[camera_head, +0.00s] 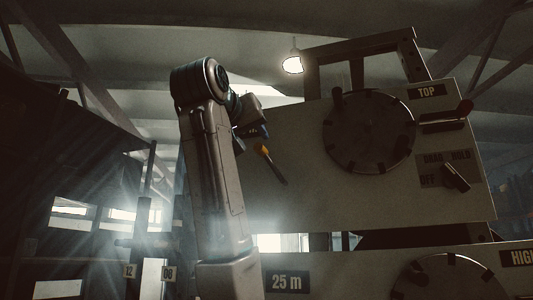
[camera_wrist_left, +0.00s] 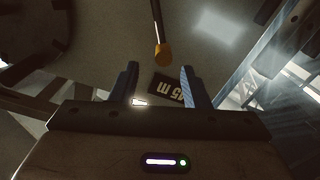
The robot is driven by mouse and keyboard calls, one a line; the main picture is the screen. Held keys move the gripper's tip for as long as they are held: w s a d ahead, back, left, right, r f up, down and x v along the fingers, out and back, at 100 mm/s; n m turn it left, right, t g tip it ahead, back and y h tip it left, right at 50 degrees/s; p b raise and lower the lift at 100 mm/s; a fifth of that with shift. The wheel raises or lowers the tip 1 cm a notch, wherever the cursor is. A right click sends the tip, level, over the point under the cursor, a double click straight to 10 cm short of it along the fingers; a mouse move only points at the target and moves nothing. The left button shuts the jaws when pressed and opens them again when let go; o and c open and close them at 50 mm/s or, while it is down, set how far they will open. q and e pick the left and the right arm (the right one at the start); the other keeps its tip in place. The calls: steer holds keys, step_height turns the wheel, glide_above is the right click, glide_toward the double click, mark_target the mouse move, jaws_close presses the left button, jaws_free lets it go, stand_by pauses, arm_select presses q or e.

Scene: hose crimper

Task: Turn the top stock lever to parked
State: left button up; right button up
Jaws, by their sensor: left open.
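The upper panel (camera_head: 300,190) carries a TOP label (camera_head: 428,91). A thin dark lever with a yellow-orange tip (camera_head: 263,150) is on its left part, slanting down to the right; I see no label naming it. The lever also shows in the left wrist view (camera_wrist_left: 158,32), its tip beyond and roughly between my fingertips. My left gripper (camera_head: 255,130) is open and empty beside the tip, partly hidden behind my arm. In the left wrist view my open left gripper (camera_wrist_left: 159,72) shows both fingers apart from the lever. My right gripper is out of view.
A large dark disc (camera_head: 368,135), a red-ended handle (camera_head: 447,116) and a DRAG/HOLD/OFF knob (camera_head: 456,178) sit on the panel's right. A lower panel (camera_head: 350,280) has a 25 m plate (camera_head: 287,282) and another disc (camera_head: 448,280). A dark rack (camera_head: 70,150) stands left.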

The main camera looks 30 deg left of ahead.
mark_target(258, 147)
arm_select(q)
steer(key=w+p, duration=0.1)
steer(key=w+a+p, duration=0.2)
steer(key=shift+w+r, duration=0.4)
steer(key=x, duration=0.1)
steer(key=p+x, duration=0.1)
steer(key=x, duration=0.1)
steer(key=p+x, duration=0.1)
steer(key=x, duration=0.1)
steer(key=shift+d+f, duration=0.3)
steer(key=shift+w+a, duration=0.1)
steer(key=shift+w, duration=0.15)
steer(key=shift+s, duration=0.25)
steer(key=c, duration=0.3)
steer(key=shift+w, duration=0.1)
jaws_close()
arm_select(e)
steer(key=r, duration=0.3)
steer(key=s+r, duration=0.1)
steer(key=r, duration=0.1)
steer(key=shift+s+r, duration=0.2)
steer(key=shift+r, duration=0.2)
